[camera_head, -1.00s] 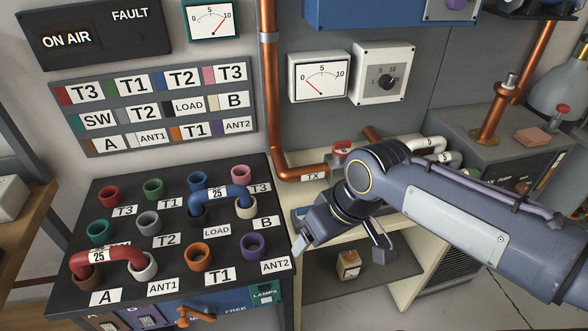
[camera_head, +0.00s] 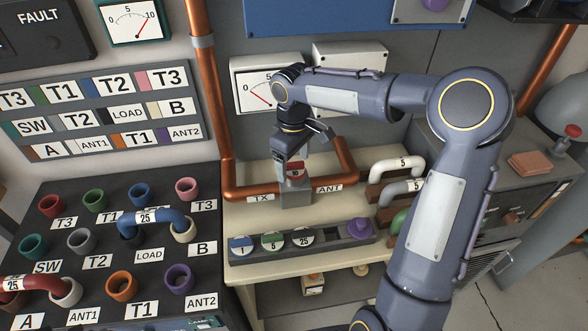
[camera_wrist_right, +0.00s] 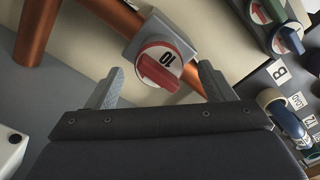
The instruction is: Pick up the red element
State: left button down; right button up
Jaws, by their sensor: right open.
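The red element (camera_head: 294,169) is a round plug with a red grip bar and a white face marked 10. It sits in a grey block (camera_head: 296,190) on the copper pipe between the TX and ANT labels. In the right wrist view the red element (camera_wrist_right: 158,68) lies ahead, roughly between the fingertips. My right gripper (camera_head: 293,157) is above it, pointing down, and partly hides it. In the right wrist view my right gripper (camera_wrist_right: 158,86) has its fingers wide apart, with nothing held. My left gripper is not in view.
A tray (camera_head: 328,246) holding blue, green and black elements lies in front on the cream bench. White and grey pipe links (camera_head: 398,166) stand to the right. A black patch panel (camera_head: 60,228) with coloured sockets is at left. The meter box (camera_head: 243,71) is behind.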

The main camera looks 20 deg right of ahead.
aim_at(294, 162)
notch_tip(294, 162, down, 3)
jog(key=shift+d+r, duration=0.15)
jog(key=shift+r, duration=0.05)
jog(key=shift+f, duration=0.3)
jog(key=shift+c, duration=0.3)
jog(key=c, duration=1)
jog(key=shift+r, duration=0.15)
